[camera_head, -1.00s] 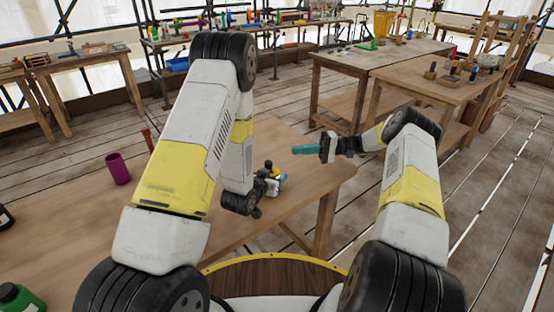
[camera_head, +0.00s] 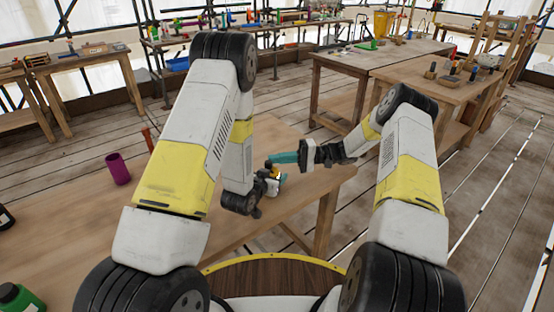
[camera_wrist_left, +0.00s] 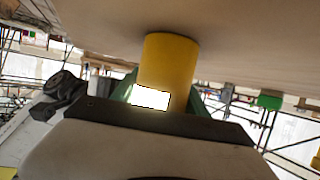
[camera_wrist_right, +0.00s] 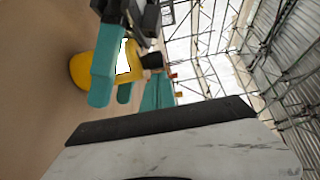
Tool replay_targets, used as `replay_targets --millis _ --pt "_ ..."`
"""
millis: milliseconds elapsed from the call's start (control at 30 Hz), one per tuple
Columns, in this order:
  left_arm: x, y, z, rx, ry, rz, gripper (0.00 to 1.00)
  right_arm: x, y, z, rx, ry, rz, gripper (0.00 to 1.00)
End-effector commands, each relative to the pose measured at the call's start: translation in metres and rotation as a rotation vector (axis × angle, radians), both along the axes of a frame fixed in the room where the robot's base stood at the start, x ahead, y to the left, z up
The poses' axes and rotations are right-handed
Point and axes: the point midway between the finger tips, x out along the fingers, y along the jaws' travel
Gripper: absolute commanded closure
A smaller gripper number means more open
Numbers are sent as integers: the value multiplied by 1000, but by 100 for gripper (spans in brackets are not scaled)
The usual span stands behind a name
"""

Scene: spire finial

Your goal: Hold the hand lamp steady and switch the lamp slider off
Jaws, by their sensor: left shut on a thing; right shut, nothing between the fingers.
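The hand lamp, a yellow cylinder (camera_wrist_left: 168,62) with a bright white lit panel (camera_wrist_left: 150,97), is at the tabletop in the left wrist view. It also shows in the right wrist view (camera_wrist_right: 82,70), partly behind teal fingers. My left gripper (camera_head: 279,178) is shut on the lamp; in the head view, only a little yellow shows there. A small black part (camera_wrist_right: 152,60) sticks out beside the lit panel; I cannot tell whether it is the slider. My right gripper (camera_head: 271,158) is shut and empty, its teal fingers pointing left, close to the left gripper and lamp.
The lamp is near the right end of the wooden table (camera_head: 90,215). A purple cup (camera_head: 118,169), a brown upright stick (camera_head: 148,140) and a green bottle (camera_head: 18,298) stand farther left. Other workbenches (camera_head: 365,60) stand behind, apart from this table.

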Motion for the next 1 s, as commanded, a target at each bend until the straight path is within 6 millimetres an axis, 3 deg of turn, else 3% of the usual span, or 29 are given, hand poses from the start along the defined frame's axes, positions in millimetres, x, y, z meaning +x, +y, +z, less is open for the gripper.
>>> replay_targets --millis 167,400,667,833,1000 --pt "0 0 0 0 -1 0 95 -1 -2 0 0 1 0 100" --pt "0 0 0 0 -1 0 95 -21 -17 0 0 1 0 100" --pt "1 0 0 0 -1 1 95 -21 -16 0 1 1 3 100" --pt "1 0 0 0 -1 1 95 -13 -16 -1 1 1 2 100" --pt "0 0 0 0 -1 1 95 12 -19 -1 0 -2 0 100"
